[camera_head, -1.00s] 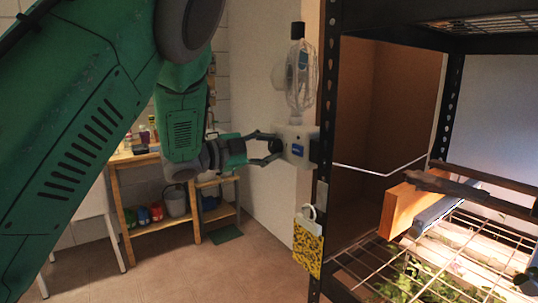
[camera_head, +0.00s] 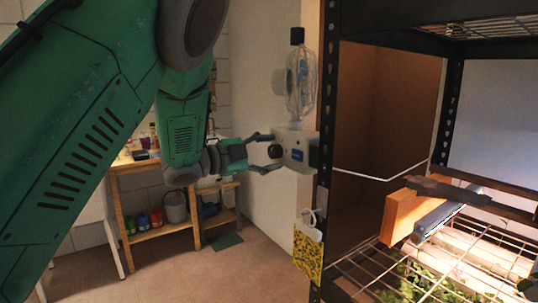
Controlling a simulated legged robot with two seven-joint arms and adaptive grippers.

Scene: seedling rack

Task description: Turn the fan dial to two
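The fan (camera_head: 301,80), with a clear round cage, is on the rack's left post above a pale control box (camera_head: 297,142) with a blue label. The dark round dial (camera_head: 275,151) is on the box's left-hand side. My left gripper (camera_head: 277,153) is open, one finger above the dial and one below. The dial shows between the fingertips, with visible gaps above and below it. The dial's setting is too small to read. My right gripper is not in view.
The black rack post (camera_head: 326,150) stands just right of the box. A yellow patterned pouch (camera_head: 308,252) hangs below. Wire shelves (camera_head: 360,268) with plants are at right. A wooden shelf unit (camera_head: 155,237) with a bucket (camera_head: 175,207) stands behind at left.

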